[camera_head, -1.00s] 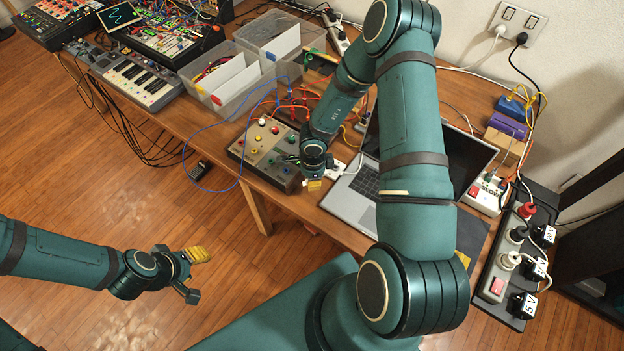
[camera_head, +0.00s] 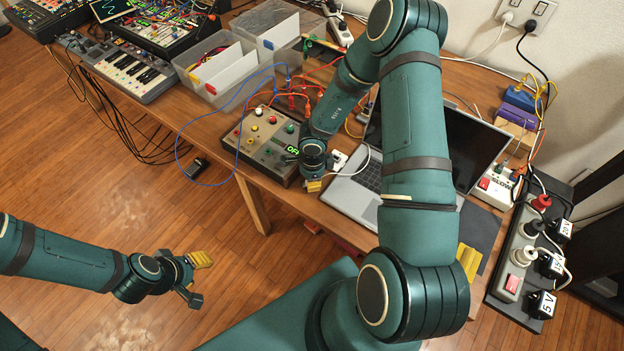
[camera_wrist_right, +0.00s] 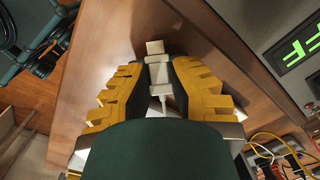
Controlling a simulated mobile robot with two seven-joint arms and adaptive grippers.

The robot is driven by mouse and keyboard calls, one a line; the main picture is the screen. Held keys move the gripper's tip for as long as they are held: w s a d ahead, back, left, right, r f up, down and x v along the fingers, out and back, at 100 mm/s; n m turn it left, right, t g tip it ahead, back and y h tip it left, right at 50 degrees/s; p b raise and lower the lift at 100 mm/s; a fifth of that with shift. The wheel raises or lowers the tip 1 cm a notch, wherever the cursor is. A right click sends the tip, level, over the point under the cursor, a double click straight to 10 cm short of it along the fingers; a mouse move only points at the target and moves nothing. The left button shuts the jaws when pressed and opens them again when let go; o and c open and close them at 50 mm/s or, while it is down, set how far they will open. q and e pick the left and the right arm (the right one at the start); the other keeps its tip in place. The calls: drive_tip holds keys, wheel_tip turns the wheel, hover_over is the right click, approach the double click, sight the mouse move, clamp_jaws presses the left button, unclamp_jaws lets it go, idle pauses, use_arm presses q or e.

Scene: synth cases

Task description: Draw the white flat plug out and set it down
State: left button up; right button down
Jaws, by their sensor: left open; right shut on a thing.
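The white flat plug (camera_wrist_right: 158,72) shows in the right wrist view between the yellow-padded fingers of my right gripper (camera_wrist_right: 158,82), which is shut on it. A short white lead runs back from the plug towards the palm. Wood lies behind the plug; I cannot tell whether its front end touches anything. In the head view my right gripper (camera_head: 314,182) points down at the table's front edge, beside the grey control box (camera_head: 262,140), and mostly hides the plug. My left gripper (camera_head: 202,279) is open and empty, low over the floor at the left.
An open laptop (camera_head: 352,196) stands just right of my right gripper. A white block with a cable (camera_head: 338,160) lies between them. The box's display (camera_head: 292,150) reads OFF in green. Power strips (camera_head: 516,262) stand at the right; plastic bins (camera_head: 222,78) stand behind.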

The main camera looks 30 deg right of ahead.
drive_tip(key=c, duration=1)
unclamp_jaws()
drive_tip(key=shift+r, duration=0.1)
wheel_tip(320, 180, up, 12)
drive_tip(key=shift+d+f, duration=0.1)
